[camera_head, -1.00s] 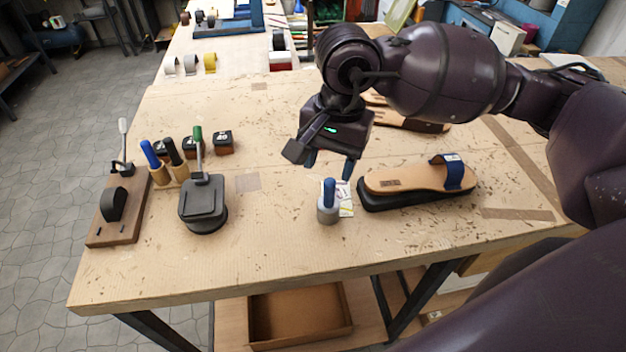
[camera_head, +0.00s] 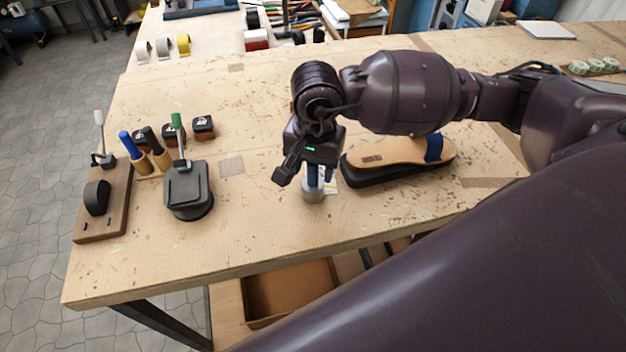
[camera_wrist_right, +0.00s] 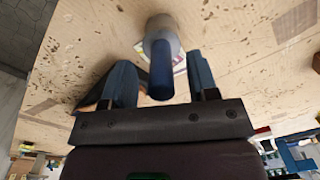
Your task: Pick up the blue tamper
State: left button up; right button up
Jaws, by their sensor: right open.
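The blue tamper has a blue handle and a grey round base (camera_head: 313,195). It stands upright on the workbench, left of the sandal. My right gripper (camera_head: 314,180) is directly over it, fingers pointing down. In the right wrist view the blue handle (camera_wrist_right: 161,78) lies between the two spread fingers of my right gripper (camera_wrist_right: 161,70), with gaps visible on both sides. The grey base (camera_wrist_right: 161,28) is beyond the fingertips. In the head view the fingers hide most of the handle. My left gripper is not in view.
A sandal (camera_head: 395,151) on a black sole form is close on the right, with a small card behind the tamper. A black stand (camera_head: 187,190), handled tools (camera_head: 152,145) and a wooden board (camera_head: 115,205) are at the left. The bench front is clear.

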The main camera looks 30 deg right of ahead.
jog(key=shift+f, duration=0.8)
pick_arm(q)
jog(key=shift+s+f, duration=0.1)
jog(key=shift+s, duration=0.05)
pick_arm(e)
jog(key=shift+f, duration=0.1)
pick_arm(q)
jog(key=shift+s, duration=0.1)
pick_arm(e)
grip_shut()
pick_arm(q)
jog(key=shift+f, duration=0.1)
pick_arm(e)
jog(key=shift+w, duration=0.1)
jog(key=shift+r, duration=0.35)
pick_arm(q)
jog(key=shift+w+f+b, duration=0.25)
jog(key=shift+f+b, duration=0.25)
jog(key=shift+b, duration=0.25)
pick_arm(e)
notch_tip(320, 180, up, 20)
jog(key=shift+f, duration=0.25)
